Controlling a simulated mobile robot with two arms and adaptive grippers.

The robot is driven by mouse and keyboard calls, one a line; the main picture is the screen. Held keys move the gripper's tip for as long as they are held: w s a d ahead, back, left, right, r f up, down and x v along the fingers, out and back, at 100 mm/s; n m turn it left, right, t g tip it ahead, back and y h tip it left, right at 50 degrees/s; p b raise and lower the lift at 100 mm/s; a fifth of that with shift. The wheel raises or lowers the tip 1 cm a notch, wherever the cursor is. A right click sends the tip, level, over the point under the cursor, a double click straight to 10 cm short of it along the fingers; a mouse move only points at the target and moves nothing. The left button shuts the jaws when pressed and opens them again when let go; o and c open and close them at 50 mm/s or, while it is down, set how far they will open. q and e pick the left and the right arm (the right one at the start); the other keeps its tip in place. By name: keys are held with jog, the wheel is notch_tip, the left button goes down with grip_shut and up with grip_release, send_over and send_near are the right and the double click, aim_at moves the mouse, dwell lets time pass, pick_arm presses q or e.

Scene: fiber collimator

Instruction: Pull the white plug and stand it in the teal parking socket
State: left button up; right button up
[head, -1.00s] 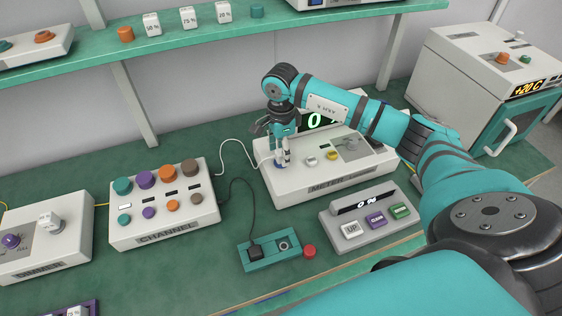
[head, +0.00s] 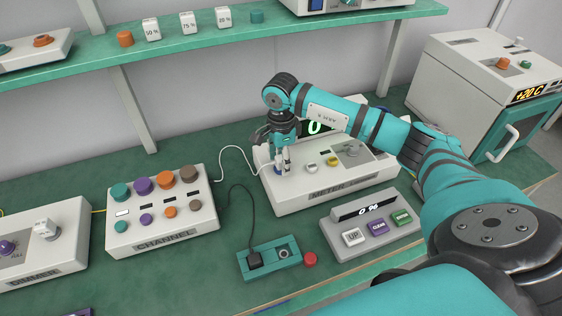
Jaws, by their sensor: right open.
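My right gripper (head: 281,166) points down over the left end of the meter box, with its fingers open. The white plug cannot be made out clearly there; the fingers cover that spot. A white cable (head: 241,149) loops from behind the channel box to the meter's left side, beside the gripper. The teal parking socket block (head: 270,265) lies on the bench in front of the meter. A black plug (head: 255,260) with a black cable stands in its left part. The round socket (head: 284,254) in its right part looks empty. My left gripper is out of view.
The meter (head: 330,188) stands at the back. A grey button unit (head: 372,243) and a red knob (head: 310,259) are right of the teal block. The channel box (head: 160,234) is to the left. A teal shelf (head: 215,36) runs above. Green bench is clear left of the block.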

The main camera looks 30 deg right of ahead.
aim_at(281, 157)
dwell(0.6)
grip_shut()
dwell(0.3)
jog(key=shift+r, duration=0.15)
jog(key=shift+r+p, duration=1.7)
jog(key=shift+r, duration=1.2)
